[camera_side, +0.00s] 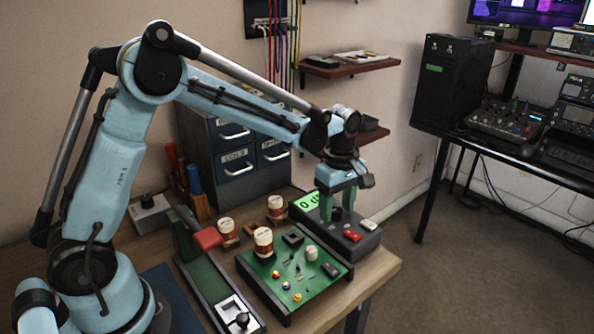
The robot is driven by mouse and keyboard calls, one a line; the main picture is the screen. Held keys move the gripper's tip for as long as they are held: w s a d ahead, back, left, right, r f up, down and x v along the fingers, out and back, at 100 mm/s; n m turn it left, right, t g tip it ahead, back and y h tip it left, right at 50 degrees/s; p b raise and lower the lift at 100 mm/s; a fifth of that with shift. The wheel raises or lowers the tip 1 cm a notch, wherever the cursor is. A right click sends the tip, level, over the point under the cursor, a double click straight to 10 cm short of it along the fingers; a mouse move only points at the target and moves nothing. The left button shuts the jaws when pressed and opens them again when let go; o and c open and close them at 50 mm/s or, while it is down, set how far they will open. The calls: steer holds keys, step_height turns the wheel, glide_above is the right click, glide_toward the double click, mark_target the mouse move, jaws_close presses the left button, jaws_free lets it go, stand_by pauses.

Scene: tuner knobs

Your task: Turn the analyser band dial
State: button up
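The analyser is a dark box (368,240) with a lit green display (306,202), on the right part of the bench. Its dial, a dark round knob (336,214), stands on the top face. My gripper (338,208) points down over the box with its two teal fingers apart, one on each side of the dial. The fingertips are low, close to the top face. Whether the fingers touch the dial is too small to tell. The display shows "0" and a partly hidden "d"; a finger covers the rest.
A red button (352,236) and a pale switch (369,225) sit on the box near the dial. A green circuit board (270,284) with upright parts lies in front. A red-handled lever device (207,238) stands left. Drawers (235,150) stand behind.

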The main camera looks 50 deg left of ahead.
jaws_close()
steer(key=m, duration=0.4)
steer(key=shift+m, duration=0.4)
steer(key=m, duration=1)
steer(key=shift+m, duration=0.4)
steer(key=m, duration=0.4)
steer(key=shift+m, duration=0.3)
